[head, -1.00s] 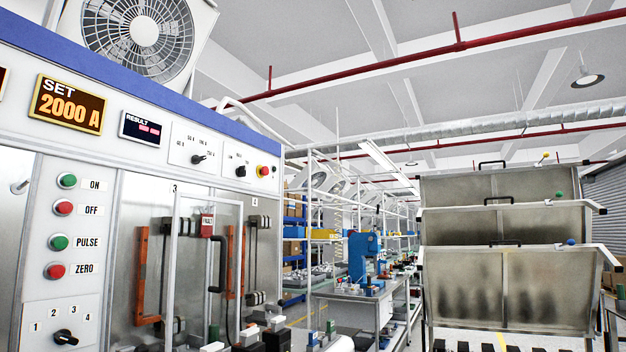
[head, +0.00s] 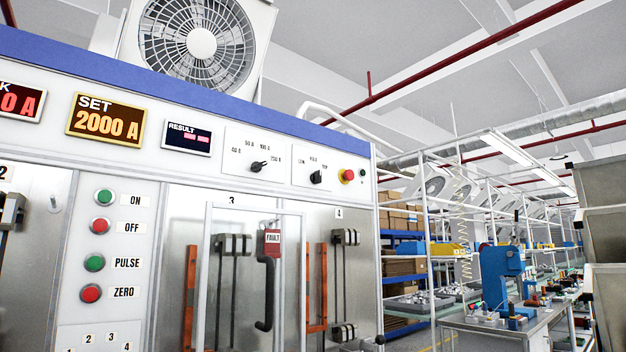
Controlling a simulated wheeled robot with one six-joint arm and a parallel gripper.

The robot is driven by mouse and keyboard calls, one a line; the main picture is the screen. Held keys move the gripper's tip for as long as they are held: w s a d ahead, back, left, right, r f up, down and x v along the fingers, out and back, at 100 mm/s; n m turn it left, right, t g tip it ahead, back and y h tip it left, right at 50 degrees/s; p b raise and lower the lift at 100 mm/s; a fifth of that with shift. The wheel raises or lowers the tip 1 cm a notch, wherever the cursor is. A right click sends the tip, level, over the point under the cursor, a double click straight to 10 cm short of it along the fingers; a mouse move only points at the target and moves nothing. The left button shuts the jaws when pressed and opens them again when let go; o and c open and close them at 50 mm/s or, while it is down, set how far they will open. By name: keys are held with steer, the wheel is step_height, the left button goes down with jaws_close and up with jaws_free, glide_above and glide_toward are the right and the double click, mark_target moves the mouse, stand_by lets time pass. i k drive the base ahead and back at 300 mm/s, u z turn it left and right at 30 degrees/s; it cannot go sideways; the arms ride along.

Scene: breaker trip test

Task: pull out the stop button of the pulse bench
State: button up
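The pulse bench (head: 150,59) fills the left and middle of the head view, with a blue top edge and a pale control strip. The stop button (head: 348,175) is a red mushroom knob on a yellow base, at the right end of that strip. It is small here, and I cannot tell whether it is pressed in or out. Nothing touches it. My gripper is not in view.
The bench front has ON, OFF, PULSE and ZERO buttons (head: 97,263), a SET display (head: 105,120) reading 2000 A and rotary knobs (head: 259,166). A white frame handle (head: 208,270) stands before it. Right are shelves (head: 405,268) and a worktable (head: 505,328).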

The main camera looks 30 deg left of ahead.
mark_target(350, 175)
steer(key=u, duration=0.8)
steer(key=i, duration=0.8)
steer(key=u, duration=0.8)
